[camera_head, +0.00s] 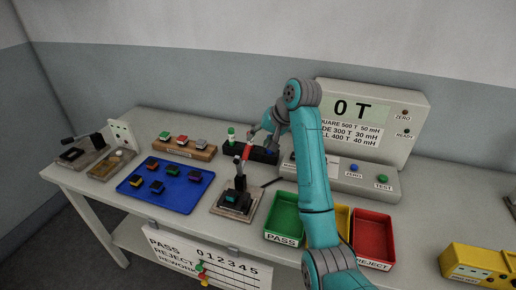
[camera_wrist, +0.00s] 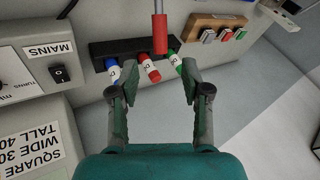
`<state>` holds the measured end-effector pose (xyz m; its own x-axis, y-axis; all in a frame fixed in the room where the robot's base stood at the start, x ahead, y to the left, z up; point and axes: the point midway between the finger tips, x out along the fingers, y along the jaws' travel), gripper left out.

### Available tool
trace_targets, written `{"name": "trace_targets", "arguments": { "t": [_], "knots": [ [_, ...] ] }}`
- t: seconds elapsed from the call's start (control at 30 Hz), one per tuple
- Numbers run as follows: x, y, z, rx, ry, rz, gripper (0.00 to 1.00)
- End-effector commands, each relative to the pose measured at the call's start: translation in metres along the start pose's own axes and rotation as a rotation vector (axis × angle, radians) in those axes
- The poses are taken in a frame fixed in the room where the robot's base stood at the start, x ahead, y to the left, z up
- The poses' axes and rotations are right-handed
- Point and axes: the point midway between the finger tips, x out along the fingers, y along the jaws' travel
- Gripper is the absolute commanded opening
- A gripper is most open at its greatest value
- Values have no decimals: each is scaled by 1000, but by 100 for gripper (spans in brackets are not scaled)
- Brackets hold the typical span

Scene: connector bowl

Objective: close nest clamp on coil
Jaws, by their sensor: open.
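The nest clamp (camera_head: 239,186) stands on a small base plate in the middle of the bench. Its red-tipped lever (camera_head: 246,152) is raised, close to upright. The red lever end also shows at the top middle of the wrist view (camera_wrist: 160,32). A dark coil with a teal part (camera_head: 232,197) sits low at the front of the clamp; its details are too small to tell. My gripper (camera_head: 260,138) is open and empty, behind and above the lever. In the wrist view my spread fingers (camera_wrist: 155,76) are apart from the lever, which lies beyond their tips.
A black rack (camera_wrist: 191,45) with blue, red and green labelled cylinders lies behind the clamp. A blue tray (camera_head: 148,191) of parts is to the left. Green, yellow and red bins (camera_head: 284,204) are to the right. The tester (camera_head: 413,101) stands behind my arm.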

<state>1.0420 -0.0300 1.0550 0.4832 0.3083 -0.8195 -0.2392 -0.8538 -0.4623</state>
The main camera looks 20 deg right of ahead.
Motion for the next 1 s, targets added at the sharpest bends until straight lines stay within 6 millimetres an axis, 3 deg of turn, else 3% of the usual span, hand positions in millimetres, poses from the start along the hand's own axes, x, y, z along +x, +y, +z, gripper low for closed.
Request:
{"name": "trace_targets", "arguments": {
  "t": [0.53,0.7,1.0],
  "knots": [
    [86,0,1,0,-2,1,48],
    [98,0,0,0,-1,0,48],
    [101,0,0,0,1,0,48]
  ]
}}
